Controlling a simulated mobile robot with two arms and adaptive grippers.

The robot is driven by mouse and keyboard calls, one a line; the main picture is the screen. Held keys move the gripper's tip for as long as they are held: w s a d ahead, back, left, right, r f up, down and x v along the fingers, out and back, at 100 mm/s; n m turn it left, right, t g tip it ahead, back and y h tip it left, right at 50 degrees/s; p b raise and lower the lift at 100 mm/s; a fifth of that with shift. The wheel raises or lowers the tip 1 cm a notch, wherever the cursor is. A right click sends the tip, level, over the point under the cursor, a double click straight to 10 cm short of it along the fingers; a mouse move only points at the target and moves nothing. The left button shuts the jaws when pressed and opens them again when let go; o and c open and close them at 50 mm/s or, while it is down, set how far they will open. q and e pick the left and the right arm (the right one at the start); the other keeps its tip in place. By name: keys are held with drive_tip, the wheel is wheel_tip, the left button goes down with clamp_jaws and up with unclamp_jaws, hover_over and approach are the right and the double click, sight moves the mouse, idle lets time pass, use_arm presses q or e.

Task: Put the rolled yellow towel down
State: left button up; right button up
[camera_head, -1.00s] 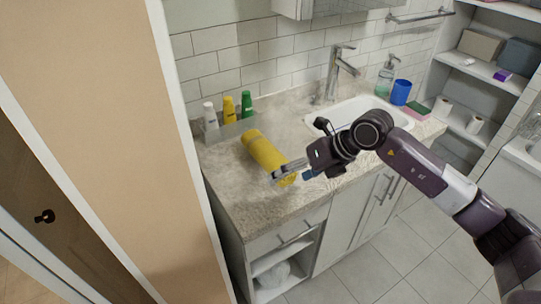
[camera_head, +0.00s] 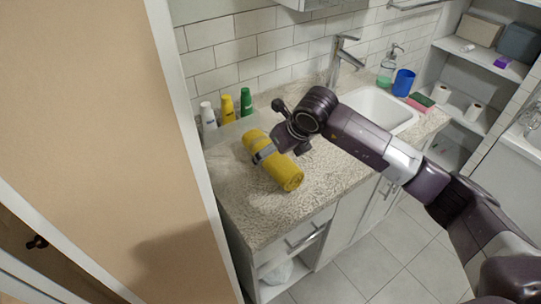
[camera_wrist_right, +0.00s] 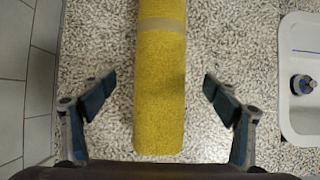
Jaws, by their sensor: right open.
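The rolled yellow towel (camera_head: 284,173) lies on the speckled countertop (camera_head: 240,200), slanting from the bottle tray toward the counter's front edge. My right gripper (camera_head: 270,148) is over its middle, and a grey finger crosses in front of the towel. In the right wrist view, the towel (camera_wrist_right: 160,100) runs lengthwise between the two spread fingers of my right gripper (camera_wrist_right: 160,88). Gaps show on both sides, and a paler band crosses the towel near the top. My left gripper is not in view.
Small white, yellow and green bottles (camera_head: 228,107) stand in a tray at the back left. The sink (camera_head: 376,108) and tap (camera_head: 340,58) are to the right. A blue cup (camera_head: 403,82) and soap dispenser (camera_head: 387,66) stand beyond. The counter's front left is clear.

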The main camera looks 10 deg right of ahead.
drive_tip(key=x, duration=0.4)
drive_tip(key=shift+w+a+p, duration=0.1)
drive_tip(key=shift+a+p, duration=0.1)
drive_tip(key=shift+p, duration=0.2)
drive_tip(key=shift+r, duration=0.1)
drive_tip(key=c, duration=1.5)
